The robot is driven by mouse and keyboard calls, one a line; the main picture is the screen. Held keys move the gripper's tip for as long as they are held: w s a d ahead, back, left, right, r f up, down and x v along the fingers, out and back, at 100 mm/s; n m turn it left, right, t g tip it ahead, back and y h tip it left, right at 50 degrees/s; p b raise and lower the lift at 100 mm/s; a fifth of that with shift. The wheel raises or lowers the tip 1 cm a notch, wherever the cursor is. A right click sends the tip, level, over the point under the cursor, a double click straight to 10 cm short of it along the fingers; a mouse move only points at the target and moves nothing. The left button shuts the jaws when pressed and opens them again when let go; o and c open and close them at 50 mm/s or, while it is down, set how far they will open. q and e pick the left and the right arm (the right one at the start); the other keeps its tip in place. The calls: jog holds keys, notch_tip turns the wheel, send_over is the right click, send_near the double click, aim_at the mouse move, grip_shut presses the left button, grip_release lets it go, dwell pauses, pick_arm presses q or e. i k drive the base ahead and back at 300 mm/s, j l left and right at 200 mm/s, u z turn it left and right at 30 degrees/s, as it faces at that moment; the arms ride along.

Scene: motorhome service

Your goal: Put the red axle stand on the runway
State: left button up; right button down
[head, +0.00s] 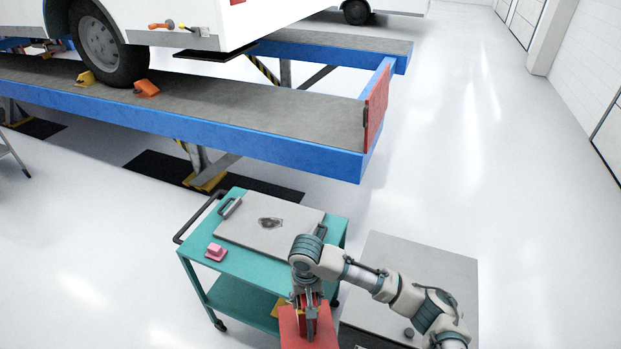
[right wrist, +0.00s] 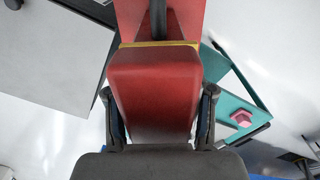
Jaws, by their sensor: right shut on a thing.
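The red axle stand (head: 318,338) is at the bottom of the head view, by the near corner of the teal trolley. My right gripper (head: 307,312) reaches down onto it and is shut on it. In the right wrist view the red stand (right wrist: 155,85) fills the space between the two fingers of the gripper (right wrist: 158,115), with a yellow band across it. Whether the stand touches anything below is hidden. The runway (head: 230,108) is the grey-topped blue beam across the upper left, with a red end plate (head: 376,108). My left gripper is in neither view.
A teal trolley (head: 245,262) stands between my right gripper and the runway, bearing a grey board (head: 250,232) and a pink block (head: 216,252). A white motorhome (head: 200,25) stands on the lift, its wheel between orange and yellow chocks. The runway's right end is bare.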

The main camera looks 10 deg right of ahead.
aim_at(321, 126)
jog(key=i+j, duration=0.1)
jog(key=j, duration=0.25)
jog(key=i+j+u, duration=0.1)
jog(key=j, duration=0.5)
jog(key=i+j+u, duration=0.95)
jog(key=i+u, duration=0.2)
jog(key=i+j, duration=0.1)
jog(key=i, duration=0.45)
jog(key=i+j+u, duration=0.1)
jog(key=i, duration=0.5)
jog(key=i+l+z, duration=0.1)
jog(key=i+z, duration=0.65)
jog(key=z, duration=0.15)
jog(key=i+j+z, duration=0.15)
jog(key=i+z, duration=0.25)
jog(key=i+l+z, duration=0.15)
jog(key=i+z, duration=0.15)
jog(key=z, duration=0.15)
jog(key=i+z, duration=0.3)
jog(key=z, duration=0.15)
jog(key=i+z, duration=0.3)
jog(key=z, duration=0.2)
